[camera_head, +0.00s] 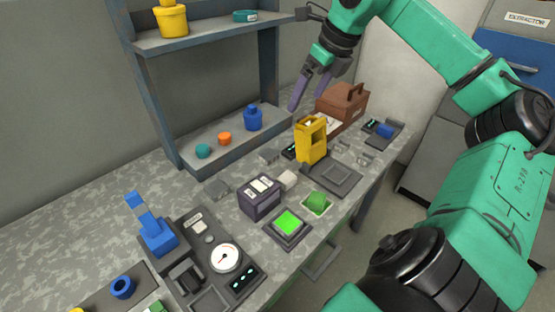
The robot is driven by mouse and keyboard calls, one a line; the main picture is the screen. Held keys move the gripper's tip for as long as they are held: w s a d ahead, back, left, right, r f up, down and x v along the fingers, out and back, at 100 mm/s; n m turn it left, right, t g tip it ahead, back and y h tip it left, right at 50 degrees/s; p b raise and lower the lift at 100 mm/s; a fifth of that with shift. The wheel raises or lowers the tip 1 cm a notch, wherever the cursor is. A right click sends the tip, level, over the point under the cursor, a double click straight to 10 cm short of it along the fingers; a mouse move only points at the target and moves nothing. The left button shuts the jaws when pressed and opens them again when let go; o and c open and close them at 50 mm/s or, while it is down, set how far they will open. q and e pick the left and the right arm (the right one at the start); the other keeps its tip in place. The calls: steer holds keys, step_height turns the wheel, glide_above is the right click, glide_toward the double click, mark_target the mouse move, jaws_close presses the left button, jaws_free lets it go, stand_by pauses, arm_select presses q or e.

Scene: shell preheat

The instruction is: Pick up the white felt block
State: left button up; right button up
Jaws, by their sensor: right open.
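A small whitish block (287,180), which looks like the white felt block, lies on the speckled grey worktop (330,218). It sits just right of a dark box with pale labels (260,197), close against it or nearly so. My right gripper (309,96) is open and empty, with its fingers pointing down. It is in the air above the back of the worktop, well above and behind the block, near the shelf's right side. My left gripper is not in view.
A yellow holder (311,140) and a brown case (341,106) stand behind the block. A green-lit pad (288,223) and a green piece (317,200) are in front. A gauge panel (224,258) and blue lever (153,231) are front left. A shelf (219,133) stands at the back.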

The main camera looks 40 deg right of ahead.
step_height(320, 180, down, 7)
steer(key=b, duration=0.6)
arm_select(q)
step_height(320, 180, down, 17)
steer(key=b, duration=0.9)
arm_select(e)
glide_toward(287, 177)
steer(key=p+x, duration=0.1)
steer(key=x, duration=0.4)
steer(key=shift+w+d+f, duration=0.1)
steer(key=shift+w, duration=0.15)
steer(key=p+x, duration=0.2)
steer(key=x, duration=0.1)
steer(key=shift+s+f, duration=0.2)
steer(key=shift+f, duration=0.1)
steer(key=shift+w+f+p, duration=0.25)
steer(key=shift+f+p, duration=0.25)
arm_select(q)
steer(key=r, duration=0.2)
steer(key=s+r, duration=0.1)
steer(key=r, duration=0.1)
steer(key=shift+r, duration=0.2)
arm_select(e)
steer(key=shift+w+f, duration=0.1)
steer(key=shift+f, duration=0.05)
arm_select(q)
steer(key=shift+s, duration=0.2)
arm_select(e)
steer(key=c, duration=1.3)
